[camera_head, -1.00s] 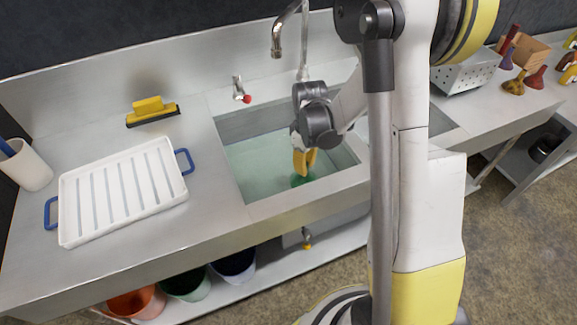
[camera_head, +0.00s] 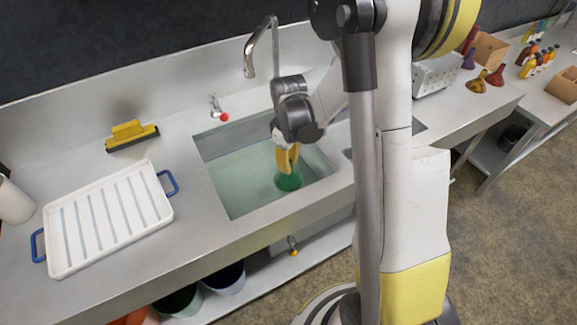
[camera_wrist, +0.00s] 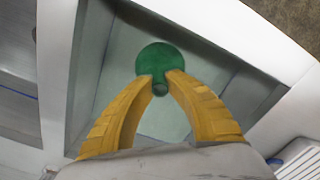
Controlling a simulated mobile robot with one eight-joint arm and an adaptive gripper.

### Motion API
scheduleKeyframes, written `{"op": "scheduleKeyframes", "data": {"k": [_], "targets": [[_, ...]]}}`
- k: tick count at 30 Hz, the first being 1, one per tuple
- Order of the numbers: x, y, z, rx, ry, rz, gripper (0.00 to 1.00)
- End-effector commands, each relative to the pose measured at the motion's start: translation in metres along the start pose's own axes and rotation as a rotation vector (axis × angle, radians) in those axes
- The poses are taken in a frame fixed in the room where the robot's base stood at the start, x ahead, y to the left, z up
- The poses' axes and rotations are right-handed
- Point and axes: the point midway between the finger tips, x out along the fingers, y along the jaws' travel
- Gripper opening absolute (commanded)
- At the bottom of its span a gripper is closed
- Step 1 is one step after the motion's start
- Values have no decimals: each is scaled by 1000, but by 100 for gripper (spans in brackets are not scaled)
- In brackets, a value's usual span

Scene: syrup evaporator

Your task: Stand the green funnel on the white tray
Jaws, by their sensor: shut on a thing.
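The green funnel (camera_head: 288,181) is at my gripper (camera_head: 287,160), over the right part of the water-filled sink basin, wide end down. In the wrist view, the yellow fingers of my gripper (camera_wrist: 168,80) are closed on the narrow stem of the funnel (camera_wrist: 162,57). Part of the stem is hidden by the fingers. The white tray (camera_head: 70,262) lies flat and empty on the counter to the left of the sink. It has grey slots and blue handles at two ends.
The sink basin (camera_head: 240,208) has raised metal walls around the funnel. A tall faucet (camera_head: 250,62) and a red-knobbed tap (camera_head: 218,110) stand behind it. A yellow squeegee (camera_head: 130,135) lies behind the tray. Counter between sink and tray is clear.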

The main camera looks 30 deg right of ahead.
Motion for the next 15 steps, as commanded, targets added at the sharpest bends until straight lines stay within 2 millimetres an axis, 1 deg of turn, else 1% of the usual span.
{"op": "scheduleKeyframes", "data": {"k": [1, 15], "targets": [[-11, 0, 0, 0, 0, 0, 0], [-73, 0, 0, 0, 0, 0, 0]]}}
